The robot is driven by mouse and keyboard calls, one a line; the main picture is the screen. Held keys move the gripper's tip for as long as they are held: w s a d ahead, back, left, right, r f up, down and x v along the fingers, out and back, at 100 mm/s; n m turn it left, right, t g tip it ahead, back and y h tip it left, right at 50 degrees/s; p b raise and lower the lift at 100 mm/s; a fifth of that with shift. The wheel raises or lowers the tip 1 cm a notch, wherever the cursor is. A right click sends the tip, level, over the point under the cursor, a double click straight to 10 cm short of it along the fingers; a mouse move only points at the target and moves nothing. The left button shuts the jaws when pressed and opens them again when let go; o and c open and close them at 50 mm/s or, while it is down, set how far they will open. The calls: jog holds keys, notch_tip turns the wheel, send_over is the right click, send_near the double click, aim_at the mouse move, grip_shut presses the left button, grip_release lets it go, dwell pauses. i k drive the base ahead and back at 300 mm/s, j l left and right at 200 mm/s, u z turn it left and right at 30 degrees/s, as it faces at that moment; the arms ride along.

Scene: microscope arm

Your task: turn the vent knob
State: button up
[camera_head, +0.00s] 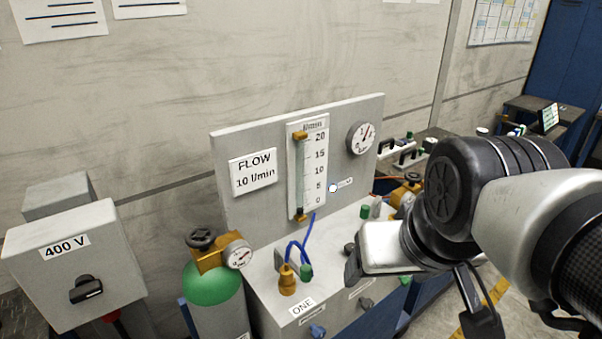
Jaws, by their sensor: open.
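I cannot tell for sure which knob is the vent knob. My gripper (412,288) is open and hangs over the right part of the box, seemingly touching no knob. It hides part of the box top.
A green gas cylinder (212,284) with a brass regulator and gauge stands left of the box. A 400 V switch box (75,262) is at far left. A flow tube (309,168) and dial gauge (361,138) sit on the panel. A blue hose rises from brass fittings.

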aim_at(405, 281)
jog(key=k+l+u, duration=0.1)
jog(key=l+z, duration=0.1)
jog(key=z, duration=0.4)
jog(key=i+l+z, duration=0.15)
jog(key=i+l+u, duration=0.15)
jog(key=k+l, duration=0.15)
jog(key=k, duration=0.35)
jog(key=i+l+u, duration=0.3)
jog(key=l, duration=0.2)
jog(key=i+l+u, duration=0.15)
jog(key=l, duration=0.15)
